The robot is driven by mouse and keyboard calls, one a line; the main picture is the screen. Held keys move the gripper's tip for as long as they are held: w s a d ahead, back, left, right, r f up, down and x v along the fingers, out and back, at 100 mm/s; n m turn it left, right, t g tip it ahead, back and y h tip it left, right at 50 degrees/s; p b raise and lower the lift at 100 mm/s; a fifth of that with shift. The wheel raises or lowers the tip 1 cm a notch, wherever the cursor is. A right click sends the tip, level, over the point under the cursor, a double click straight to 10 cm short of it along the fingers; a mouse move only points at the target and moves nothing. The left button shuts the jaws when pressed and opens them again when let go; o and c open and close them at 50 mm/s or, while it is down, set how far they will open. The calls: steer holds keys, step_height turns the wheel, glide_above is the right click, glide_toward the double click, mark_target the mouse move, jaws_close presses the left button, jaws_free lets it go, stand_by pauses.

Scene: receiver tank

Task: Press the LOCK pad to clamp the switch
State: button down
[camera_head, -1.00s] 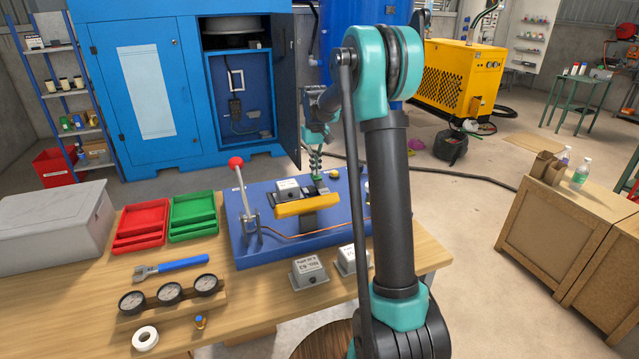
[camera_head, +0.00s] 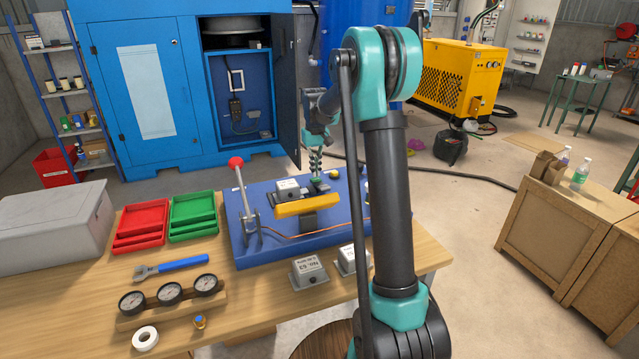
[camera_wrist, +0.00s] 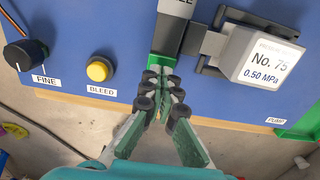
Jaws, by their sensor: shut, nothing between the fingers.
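My gripper (camera_wrist: 160,78) is shut and empty, its fingertips at the near end of a green pad (camera_wrist: 160,62). I take this for the LOCK pad, but no LOCK label is readable, and I cannot tell whether the tips touch it. In the head view my gripper (camera_head: 317,174) points down over the far side of the blue board (camera_head: 248,248). The switch, a pale grey box (camera_wrist: 262,52) marked "No. 75, 0.50 MPa", sits in a dark holder to the right of the pad. It also shows in the head view (camera_head: 288,189).
A yellow BLEED button (camera_wrist: 99,68) and a black FINE knob (camera_wrist: 24,54) are left of my fingers. A red-knobbed lever (camera_head: 240,185) and a yellow bar (camera_head: 307,206) stand on the board. Two more grey boxes (camera_head: 309,270) are in front. Trays and gauges lie left.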

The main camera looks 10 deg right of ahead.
steer(key=shift+r, duration=2.9)
steer(key=shift+s+d, duration=0.1)
